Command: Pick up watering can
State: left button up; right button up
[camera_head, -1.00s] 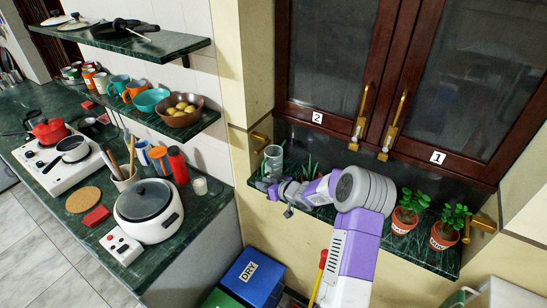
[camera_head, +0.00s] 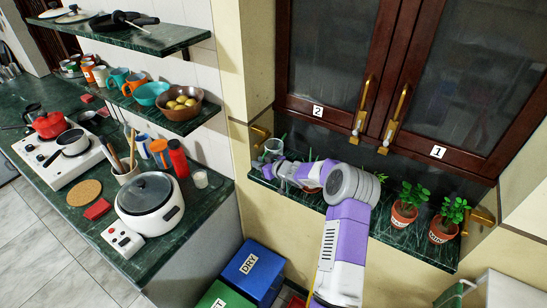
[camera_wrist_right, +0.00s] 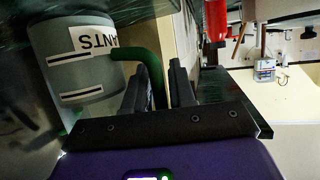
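The watering can (camera_head: 274,146) is a grey cylinder at the left end of the dark green shelf under the cabinet. In the right wrist view, the can (camera_wrist_right: 75,65) shows white labels, one with letters ending in "ANTS", and a curved green handle (camera_wrist_right: 127,54). My right gripper (camera_head: 277,167) is beside the can in the head view. In the wrist view its two dark fingers (camera_wrist_right: 167,85) are apart, with the green handle passing at and partly behind the left one. A gap shows between fingers and I see no firm grip. My left gripper is not in view.
Two potted plants (camera_head: 405,205) (camera_head: 447,222) stand at the shelf's right end. The cabinet doors (camera_head: 335,50) are shut above the shelf. A counter with a rice cooker (camera_head: 150,205) is at left. A blue bin (camera_head: 252,268) sits below the shelf.

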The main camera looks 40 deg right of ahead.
jog(key=shift+c, duration=0.3)
grip_shut()
jog(key=shift+r, duration=0.2)
